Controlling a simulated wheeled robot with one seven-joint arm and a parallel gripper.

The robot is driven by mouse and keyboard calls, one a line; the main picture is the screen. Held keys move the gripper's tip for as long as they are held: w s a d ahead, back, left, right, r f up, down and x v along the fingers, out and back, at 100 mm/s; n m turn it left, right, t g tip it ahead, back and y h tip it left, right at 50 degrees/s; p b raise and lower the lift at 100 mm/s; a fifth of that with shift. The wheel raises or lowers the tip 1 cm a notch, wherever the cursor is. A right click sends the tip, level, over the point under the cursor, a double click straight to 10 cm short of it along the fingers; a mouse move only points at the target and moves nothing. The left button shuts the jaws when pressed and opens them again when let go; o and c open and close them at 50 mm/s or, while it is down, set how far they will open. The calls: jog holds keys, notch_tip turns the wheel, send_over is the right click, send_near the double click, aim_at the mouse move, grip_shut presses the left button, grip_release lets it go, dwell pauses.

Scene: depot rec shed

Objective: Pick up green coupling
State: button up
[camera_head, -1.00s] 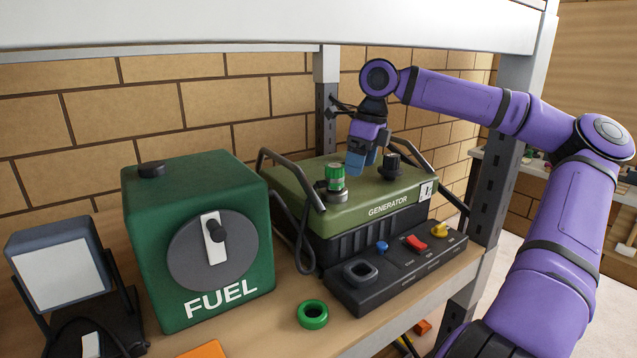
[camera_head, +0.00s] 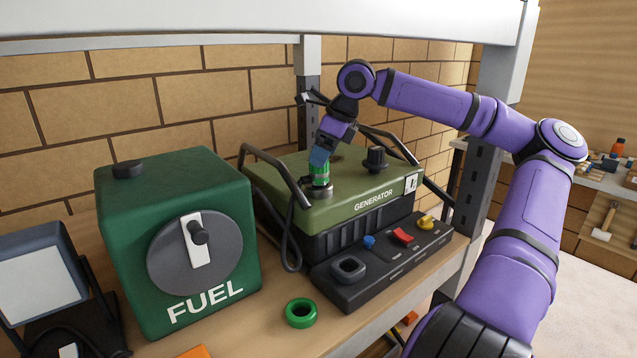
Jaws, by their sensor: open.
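A green cylindrical coupling (camera_head: 321,178) stands upright on a grey round fitting on top of the olive generator (camera_head: 345,203). My gripper (camera_head: 320,160) points down at it from above, with its blue fingers at the coupling's upper part. The fingers are open and hide part of the coupling's top. I cannot tell whether they touch it. A separate green ring (camera_head: 300,313) lies flat on the wooden shelf in front of the generator.
A green FUEL tank (camera_head: 130,230) stands left of the generator, and a work lamp (camera_head: 35,275) at the far left. Handle bars (camera_head: 275,170) and a black knob (camera_head: 376,160) rise near my gripper. A control panel (camera_head: 385,262) sits in front. The upper shelf (camera_head: 250,20) overhangs.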

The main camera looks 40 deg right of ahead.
jog(key=shift+x, duration=1.65)
jog(key=c, duration=1)
jog(key=shift+r, duration=0.1)
jog(key=shift+r, duration=0.55)
notch_tip(320, 180, up, 2)
jog(key=shift+r, duration=0.1)
jog(key=s+d, duration=1)
jog(key=s, duration=0.4)
jog(key=shift+s+d, duration=0.3)
jog(key=shift+d, duration=0.1)
